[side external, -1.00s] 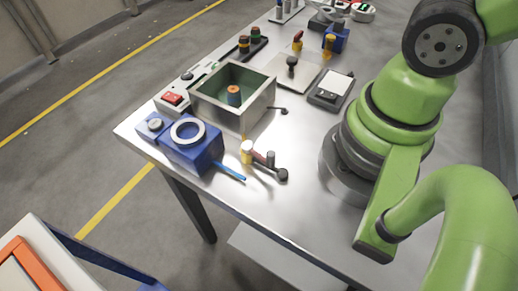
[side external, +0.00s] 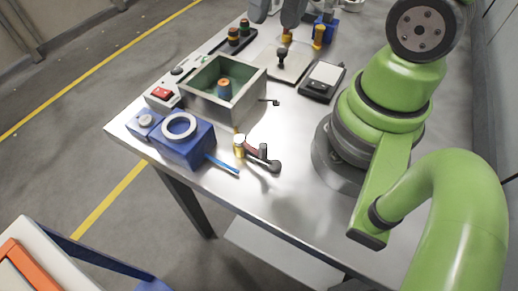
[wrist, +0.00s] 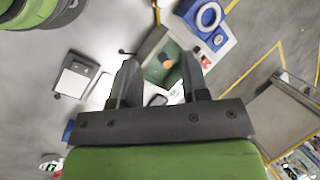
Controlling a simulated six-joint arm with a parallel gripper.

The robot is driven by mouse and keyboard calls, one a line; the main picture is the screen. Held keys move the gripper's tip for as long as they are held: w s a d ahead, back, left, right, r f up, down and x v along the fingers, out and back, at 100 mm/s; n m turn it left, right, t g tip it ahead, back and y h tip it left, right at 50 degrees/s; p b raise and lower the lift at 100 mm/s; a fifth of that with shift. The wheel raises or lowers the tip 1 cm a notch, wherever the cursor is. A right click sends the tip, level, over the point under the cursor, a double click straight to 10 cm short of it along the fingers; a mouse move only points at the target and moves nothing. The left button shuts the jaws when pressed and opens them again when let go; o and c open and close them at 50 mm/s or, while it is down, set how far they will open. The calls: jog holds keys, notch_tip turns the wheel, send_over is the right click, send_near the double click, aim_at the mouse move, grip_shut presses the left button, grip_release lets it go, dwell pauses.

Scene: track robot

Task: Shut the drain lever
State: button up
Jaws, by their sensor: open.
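The open metal tank (side external: 243,103) stands on the bench with a green inside and an orange-topped part in it. A thin dark lever with a small black knob (side external: 276,103) sticks out from its right side and looks like the drain lever. Whether its valve is open or shut cannot be told. My gripper (side external: 276,14) is at the top edge of the side view, beyond the tank and apart from the lever. In the wrist view my gripper (wrist: 158,62) has its fingers spread, with the tank (wrist: 152,46) beyond them. The small lever (wrist: 124,51) shows left of the tank.
A blue block with a white ring (side external: 190,145) and a yellow-and-red part with dark knobs (side external: 258,150) stand in front of the tank. A scale (side external: 323,80) and a plate with a black knob (side external: 296,62) lie to the right. Bare bench separates lever and scale.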

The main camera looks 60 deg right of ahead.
notch_tip(320, 180, down, 9)
jog(key=m+g+y, duration=0.3)
jog(key=m+y, duration=0.6)
send_near(265, 143)
jog(key=shift+x, duration=1.2)
jog(key=shift+s+a+f+t, duration=0.1)
jog(key=shift+a+f+t, duration=0.15)
jog(key=shift+a+t, duration=0.05)
jog(key=x, duration=0.9)
jog(key=shift+s+a+f, duration=0.1)
jog(key=shift+a, duration=0.1)
grip_shut()
